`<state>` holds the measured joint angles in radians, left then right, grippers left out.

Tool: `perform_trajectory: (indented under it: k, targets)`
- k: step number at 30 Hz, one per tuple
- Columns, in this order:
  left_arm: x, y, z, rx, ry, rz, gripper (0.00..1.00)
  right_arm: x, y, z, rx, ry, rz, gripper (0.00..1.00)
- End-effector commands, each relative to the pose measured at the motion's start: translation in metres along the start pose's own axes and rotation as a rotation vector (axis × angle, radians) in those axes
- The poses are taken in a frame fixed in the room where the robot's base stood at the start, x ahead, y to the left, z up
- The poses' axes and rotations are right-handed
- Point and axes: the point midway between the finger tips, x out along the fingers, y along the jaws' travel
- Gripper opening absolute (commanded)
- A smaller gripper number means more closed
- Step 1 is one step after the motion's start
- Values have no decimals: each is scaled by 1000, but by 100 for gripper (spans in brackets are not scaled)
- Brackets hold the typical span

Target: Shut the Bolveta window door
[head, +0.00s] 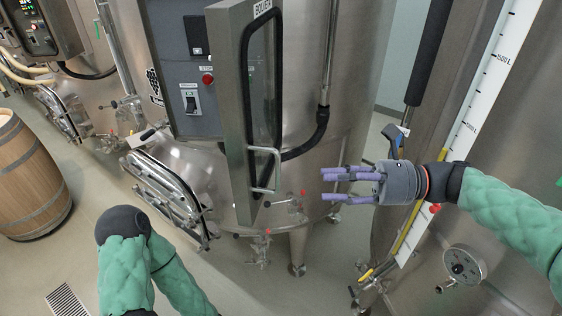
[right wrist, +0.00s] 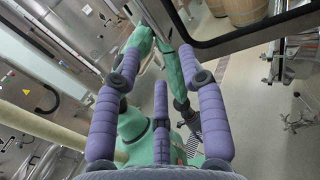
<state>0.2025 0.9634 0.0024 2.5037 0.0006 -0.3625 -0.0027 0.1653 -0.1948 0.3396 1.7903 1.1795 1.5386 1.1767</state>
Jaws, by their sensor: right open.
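The window door (head: 232,110) is a tall steel frame with a dark-edged glass pane and a partly legible label at its top. It stands open, swung out from the grey control panel on the vat. A steel bar handle (head: 277,172) is on its lower part. My right gripper (head: 324,186) is open and empty, to the right of the handle and apart from it, its purple fingers pointing left. In the right wrist view, the open fingers (right wrist: 158,68) hold nothing, and a dark-edged frame (right wrist: 245,42) crosses the upper right. My left gripper is out of view.
The control panel (head: 191,105) has a red button and switches. An oval hatch (head: 165,190) juts from the vat at lower left. Another vat with a level scale (head: 480,95) and gauge (head: 464,265) stands at the right. A wooden barrel (head: 30,180) is far left.

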Motion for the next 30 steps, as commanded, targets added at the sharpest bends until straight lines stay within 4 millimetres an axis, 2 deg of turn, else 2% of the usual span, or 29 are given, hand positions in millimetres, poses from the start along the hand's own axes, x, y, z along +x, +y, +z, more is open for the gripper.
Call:
perform_trajectory:
  k: [1, 4, 8, 21, 30]
  targets:
    - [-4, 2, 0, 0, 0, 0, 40, -1, 4, 12, -3, -14, 8, 41]
    - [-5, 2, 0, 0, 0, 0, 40, 0, 8, 20, -2, -28, 17, 41]
    - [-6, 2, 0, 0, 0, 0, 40, 12, 8, 20, -2, -30, 21, 41]
    - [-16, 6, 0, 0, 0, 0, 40, 85, 10, 22, -3, -27, 21, 41]
    - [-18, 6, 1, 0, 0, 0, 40, 105, 9, 22, -3, -27, 17, 41]
